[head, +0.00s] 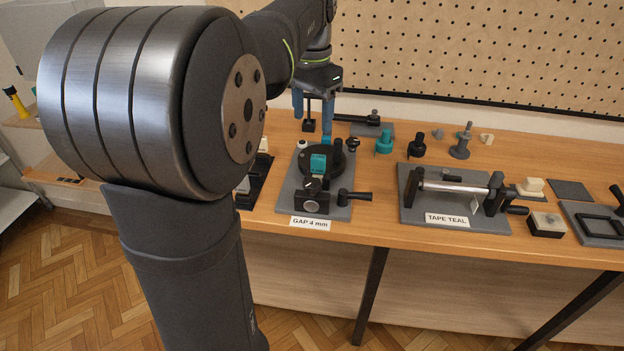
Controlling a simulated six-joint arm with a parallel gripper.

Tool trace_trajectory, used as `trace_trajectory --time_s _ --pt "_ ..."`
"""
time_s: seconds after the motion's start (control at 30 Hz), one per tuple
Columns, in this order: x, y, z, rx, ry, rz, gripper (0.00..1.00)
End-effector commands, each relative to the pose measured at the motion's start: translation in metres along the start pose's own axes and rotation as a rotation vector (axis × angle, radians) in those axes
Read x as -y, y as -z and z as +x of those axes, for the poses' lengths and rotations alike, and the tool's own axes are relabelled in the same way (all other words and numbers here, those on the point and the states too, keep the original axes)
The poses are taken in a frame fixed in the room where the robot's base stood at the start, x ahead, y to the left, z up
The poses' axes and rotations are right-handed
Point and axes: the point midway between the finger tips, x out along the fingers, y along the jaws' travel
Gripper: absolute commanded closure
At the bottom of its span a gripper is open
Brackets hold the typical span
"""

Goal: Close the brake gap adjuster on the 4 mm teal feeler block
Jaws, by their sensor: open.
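The brake gap adjuster stands on a grey base plate (287,198) at the bench's front edge, behind a "GAP 4 mm" label (310,223). It has a dark round disc (290,168), a black front block with a round silver face (311,205), and a black handle (356,196) sticking out to the right. A teal block (318,163) sits upright at the disc, seemingly the feeler block; whether the adjuster touches it cannot be told. My gripper (312,112) has blue fingers, is open, and hangs above and behind the disc. Nothing is visibly held.
Right of the adjuster is a roller fixture (455,190) labelled "TAPE TEAL". Behind stand a teal piece (384,142), a black piece (416,147) and a grey spindle (462,141). A pegboard wall (480,50) closes the back. My arm hides the bench's left part.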

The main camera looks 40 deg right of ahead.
Motion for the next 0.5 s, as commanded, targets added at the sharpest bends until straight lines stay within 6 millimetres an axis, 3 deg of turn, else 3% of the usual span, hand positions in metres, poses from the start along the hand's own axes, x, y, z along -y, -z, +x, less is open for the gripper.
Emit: trace_trajectory --time_s 0.5 --pt "0.0 0.0 0.0 0.0 0.0 -1.014 0.4"
